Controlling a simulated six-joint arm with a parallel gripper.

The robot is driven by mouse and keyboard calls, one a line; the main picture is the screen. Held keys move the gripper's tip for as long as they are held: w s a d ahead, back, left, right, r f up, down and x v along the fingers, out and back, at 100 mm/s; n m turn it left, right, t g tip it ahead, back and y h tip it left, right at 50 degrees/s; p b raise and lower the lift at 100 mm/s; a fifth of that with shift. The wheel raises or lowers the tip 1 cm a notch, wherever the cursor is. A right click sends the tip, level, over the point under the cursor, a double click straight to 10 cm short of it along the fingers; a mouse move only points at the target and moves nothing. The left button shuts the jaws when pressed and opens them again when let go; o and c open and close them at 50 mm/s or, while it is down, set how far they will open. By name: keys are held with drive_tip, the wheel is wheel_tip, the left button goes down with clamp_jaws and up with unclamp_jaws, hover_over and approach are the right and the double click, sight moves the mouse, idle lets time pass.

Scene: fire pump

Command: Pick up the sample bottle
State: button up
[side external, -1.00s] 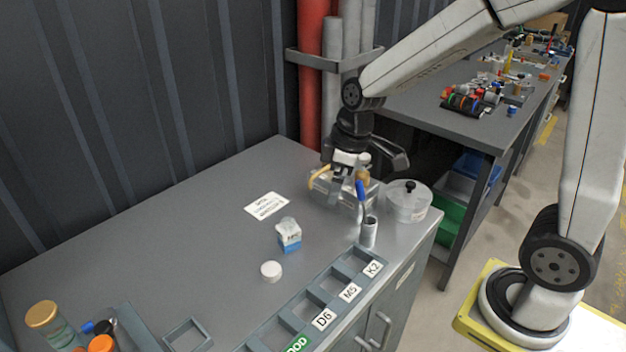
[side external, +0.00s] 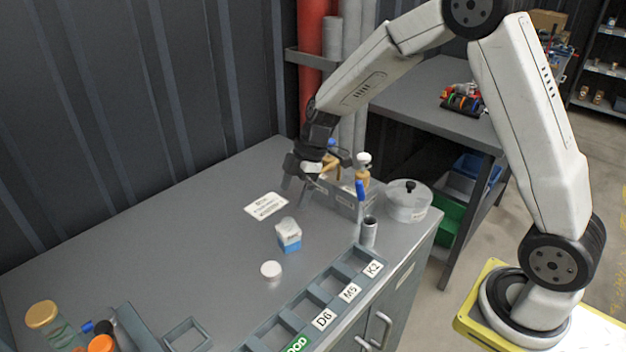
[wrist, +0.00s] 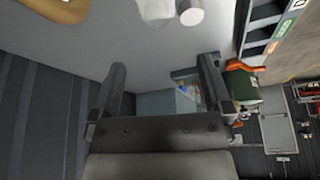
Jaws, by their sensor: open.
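No bottle carries a readable name, so I cannot tell which is the sample bottle. An amber bottle with a white cap (side external: 363,172) and one with a blue cap (side external: 331,160) stand at the grey box (side external: 345,200) at the bench's back right. A clear jar with a gold lid (side external: 48,322) stands at the front left. My gripper (side external: 308,180) is open and empty above the bench, just left of the box, partly covering the blue-capped bottle. In the wrist view its fingers (wrist: 160,80) are spread with nothing gripped.
A blue-and-white carton (side external: 289,236) and a white round lid (side external: 271,269) are mid-bench. A labelled rack (side external: 318,293) runs along the front edge. Red and grey pipes (side external: 311,70) rise behind.

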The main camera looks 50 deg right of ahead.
sight(290, 220)
drive_tip(key=shift+f, duration=1.8)
drive_tip(key=shift+x, duration=1.3)
drive_tip(key=shift+d+x, duration=0.1)
drive_tip(key=shift+x, duration=1.2)
drive_tip(key=shift+d+x, duration=0.15)
drive_tip(key=shift+x, duration=1.1)
drive_tip(key=shift+f, duration=0.1)
clamp_jaws()
